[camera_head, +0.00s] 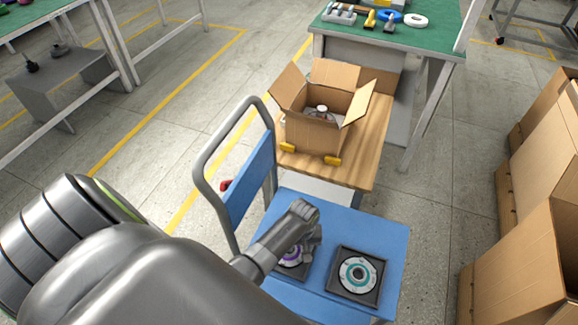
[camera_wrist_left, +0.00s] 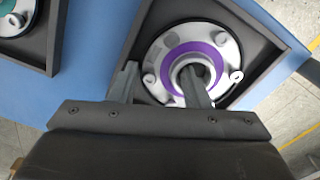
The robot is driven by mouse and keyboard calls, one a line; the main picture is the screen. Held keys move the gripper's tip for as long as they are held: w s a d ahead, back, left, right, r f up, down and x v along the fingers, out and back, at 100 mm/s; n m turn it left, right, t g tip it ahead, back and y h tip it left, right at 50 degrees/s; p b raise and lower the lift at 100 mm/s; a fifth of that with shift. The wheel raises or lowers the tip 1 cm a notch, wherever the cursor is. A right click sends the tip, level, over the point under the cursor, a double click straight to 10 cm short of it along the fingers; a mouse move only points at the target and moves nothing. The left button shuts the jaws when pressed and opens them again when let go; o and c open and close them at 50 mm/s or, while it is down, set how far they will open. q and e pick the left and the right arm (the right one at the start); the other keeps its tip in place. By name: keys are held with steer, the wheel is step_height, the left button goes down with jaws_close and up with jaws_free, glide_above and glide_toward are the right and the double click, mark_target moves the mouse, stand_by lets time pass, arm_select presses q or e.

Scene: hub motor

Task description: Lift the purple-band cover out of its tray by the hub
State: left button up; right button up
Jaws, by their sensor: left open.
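The purple-band cover (camera_head: 291,257) lies in a dark square tray on the blue cart top, partly hidden by my left gripper (camera_head: 306,232). In the left wrist view, the cover (camera_wrist_left: 171,51) shows a light grey flange, a purple ring and a raised central hub (camera_wrist_left: 196,58). My left gripper (camera_wrist_left: 160,78) is open above it. One finger overlaps the hub's central opening; the other is near the flange's left edge. I cannot tell whether either finger touches. The cover's tray (camera_wrist_left: 137,37) surrounds it. My right gripper is not in view.
A teal-ring cover (camera_head: 359,272) sits in another dark tray (camera_head: 337,287) to the right on the blue cart (camera_head: 345,222). An open cardboard box (camera_head: 312,136) stands on a wooden-topped table behind. Large cartons (camera_head: 530,220) stand at the right. The cart's handle rises at left.

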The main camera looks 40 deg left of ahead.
arm_select(q)
steer(key=c, duration=0.6)
steer(key=shift+c, duration=0.2)
